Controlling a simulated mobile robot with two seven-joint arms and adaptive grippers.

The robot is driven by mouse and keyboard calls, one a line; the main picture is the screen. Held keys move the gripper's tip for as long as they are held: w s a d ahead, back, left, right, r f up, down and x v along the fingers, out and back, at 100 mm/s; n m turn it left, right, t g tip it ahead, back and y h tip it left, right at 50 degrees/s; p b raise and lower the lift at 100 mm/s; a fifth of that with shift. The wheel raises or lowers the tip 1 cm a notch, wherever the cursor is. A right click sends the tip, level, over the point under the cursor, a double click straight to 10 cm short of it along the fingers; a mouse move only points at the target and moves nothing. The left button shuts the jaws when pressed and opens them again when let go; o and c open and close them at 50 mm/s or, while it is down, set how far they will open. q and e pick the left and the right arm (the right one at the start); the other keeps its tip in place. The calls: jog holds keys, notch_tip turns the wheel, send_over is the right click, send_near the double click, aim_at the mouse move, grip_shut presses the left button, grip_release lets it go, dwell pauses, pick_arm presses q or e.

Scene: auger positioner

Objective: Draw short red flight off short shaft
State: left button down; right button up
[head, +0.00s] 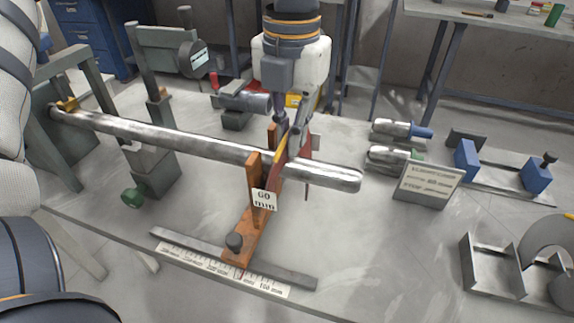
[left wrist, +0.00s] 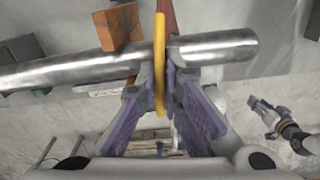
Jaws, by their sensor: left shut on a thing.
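The silver shaft (head: 190,145) runs from a stand at the left to a free end right of centre. The red flight (head: 291,172), with a yellow strip along it, is on the shaft near that free end, just right of the orange gauge (head: 256,190) marked "60 mm". My left gripper (head: 284,138) comes down from above the shaft. In the left wrist view, its purple fingers (left wrist: 161,88) are shut on the yellow strip (left wrist: 159,55) of the flight, close to the shaft (left wrist: 75,70). Red shows beyond the strip.
A ruler bar (head: 190,245) lies at the table's front. Two silver cylinders, a labelled block (head: 428,184) and a blue-ended rail (head: 500,172) lie to the right. A grey bracket (head: 490,272) is at the lower right. A vise-like tool (head: 240,108) stands behind the shaft.

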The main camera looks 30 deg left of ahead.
pick_arm(q)
jog(key=w+d, duration=0.4)
jog(key=d, duration=1.2)
jog(key=shift+d+r, duration=0.15)
dwell(1.2)
dwell(0.4)
